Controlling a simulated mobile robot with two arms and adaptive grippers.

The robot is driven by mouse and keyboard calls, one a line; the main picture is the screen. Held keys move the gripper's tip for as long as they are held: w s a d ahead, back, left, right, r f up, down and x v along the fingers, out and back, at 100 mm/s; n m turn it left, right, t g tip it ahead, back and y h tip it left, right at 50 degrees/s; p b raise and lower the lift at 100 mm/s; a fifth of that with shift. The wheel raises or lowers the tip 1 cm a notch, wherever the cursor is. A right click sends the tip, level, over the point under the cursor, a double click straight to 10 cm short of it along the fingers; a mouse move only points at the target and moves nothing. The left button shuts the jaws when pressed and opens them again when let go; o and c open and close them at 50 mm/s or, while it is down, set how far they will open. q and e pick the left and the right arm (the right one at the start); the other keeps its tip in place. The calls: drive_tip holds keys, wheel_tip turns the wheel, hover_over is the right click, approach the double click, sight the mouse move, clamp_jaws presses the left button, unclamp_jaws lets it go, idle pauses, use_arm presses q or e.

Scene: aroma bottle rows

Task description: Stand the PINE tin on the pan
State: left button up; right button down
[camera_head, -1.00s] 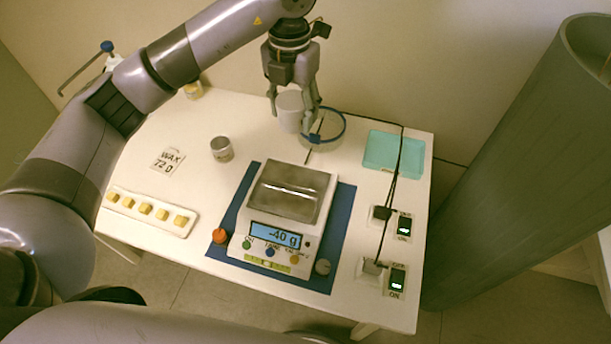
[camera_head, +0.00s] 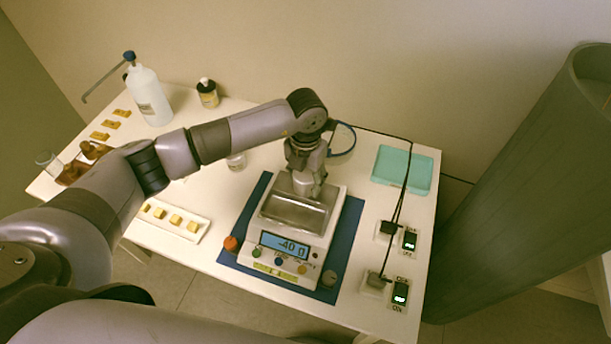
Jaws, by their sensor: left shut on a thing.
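My left gripper (camera_head: 305,188) is shut on a pale grey tin (camera_head: 303,183), pointing down over the scale's pan (camera_head: 290,215). The tin's label does not show, so I cannot read whether it says PINE. The tin is over the back part of the pan; I cannot tell whether its base touches. The pan is a shiny square plate on the white scale (camera_head: 277,262), whose blue display (camera_head: 284,246) reads about -40. A second small tin (camera_head: 236,163) stands on the table, partly hidden by my left arm. My right gripper is not in view.
The scale stands on a blue mat (camera_head: 345,229). A tray of yellow cubes (camera_head: 204,232) is to its left, a teal tray (camera_head: 430,176) at the back right. Switches (camera_head: 400,291) with black cables lie at right. A pump bottle (camera_head: 147,97) and dark bottle (camera_head: 208,94) stand at the back left.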

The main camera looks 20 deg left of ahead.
sight(306, 173)
use_arm(q)
drive_tip(key=shift+f, duration=0.15)
drive_tip(key=shift+f, duration=0.15)
drive_tip(key=o, duration=1.2)
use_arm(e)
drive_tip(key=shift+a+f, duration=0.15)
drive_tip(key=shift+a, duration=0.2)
use_arm(q)
drive_tip(key=shift+r, duration=0.35)
wheel_tip(306, 173, up, 10)
drive_tip(key=shift+r+b, duration=0.25)
drive_tip(key=shift+b, duration=0.8)
drive_tip(key=shift+r, duration=0.6)
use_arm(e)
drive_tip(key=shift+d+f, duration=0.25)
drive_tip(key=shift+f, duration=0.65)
